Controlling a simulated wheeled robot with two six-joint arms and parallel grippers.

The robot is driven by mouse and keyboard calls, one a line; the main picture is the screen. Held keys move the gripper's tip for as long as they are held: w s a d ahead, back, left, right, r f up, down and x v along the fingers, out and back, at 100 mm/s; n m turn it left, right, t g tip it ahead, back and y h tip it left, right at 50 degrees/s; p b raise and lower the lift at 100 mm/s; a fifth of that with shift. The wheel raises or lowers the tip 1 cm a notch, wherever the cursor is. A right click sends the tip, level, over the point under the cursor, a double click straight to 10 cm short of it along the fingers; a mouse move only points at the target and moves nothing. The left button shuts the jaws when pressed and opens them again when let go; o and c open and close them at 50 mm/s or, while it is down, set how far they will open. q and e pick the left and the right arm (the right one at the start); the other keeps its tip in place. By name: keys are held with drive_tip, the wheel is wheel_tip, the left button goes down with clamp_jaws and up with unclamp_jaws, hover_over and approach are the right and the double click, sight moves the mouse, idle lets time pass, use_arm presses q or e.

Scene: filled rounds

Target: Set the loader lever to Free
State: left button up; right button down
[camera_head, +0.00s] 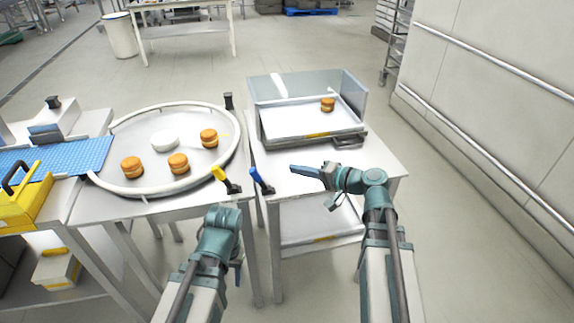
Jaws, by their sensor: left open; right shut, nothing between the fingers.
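Two small levers with black bases stand at the gap between the tables. One has a yellow handle (219,174) at the round table's right front edge. The other has a blue handle (256,175) at the right table's left front corner. Both handles lean up and left. No label is readable, so I cannot tell which is the loader lever or its setting. My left gripper (238,272) is open, mostly hidden by its wrist, below and in front of the levers. My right gripper (298,168) is shut and empty, pointing left, right of the blue handle and apart from it.
A round rimmed table (111,125) carries several filled orange-brown rounds and a white disc. A clear-walled tray (290,118) with one round stands on the right table.

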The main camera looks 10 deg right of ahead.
drive_tip(key=shift+v, duration=1.45)
drive_tip(key=shift+a+p, duration=0.1)
drive_tip(key=shift+p, duration=0.2)
drive_tip(key=s+a+f+n+g+h+p, duration=0.1)
drive_tip(key=s+a+f+n+g+p, duration=0.15)
drive_tip(key=a, duration=0.25)
drive_tip(key=s+a+f+n+g+h+p, duration=0.1)
drive_tip(key=s+a+f+n+g, duration=0.1)
drive_tip(key=s+a+f+g, duration=0.3)
drive_tip(key=s+a+f+n+g+h+p, duration=0.1)
drive_tip(key=s+a+n+g+h+p, duration=0.1)
drive_tip(key=s+h, duration=0.7)
drive_tip(key=n+g+h+p, duration=0.1)
drive_tip(key=n+p, duration=0.1)
drive_tip(key=n, duration=0.1)
drive_tip(key=shift+s+a+f, duration=0.2)
drive_tip(key=shift+s+a, duration=0.2)
drive_tip(key=shift+d+n+g, duration=0.1)
drive_tip(key=shift+n+g, duration=0.15)
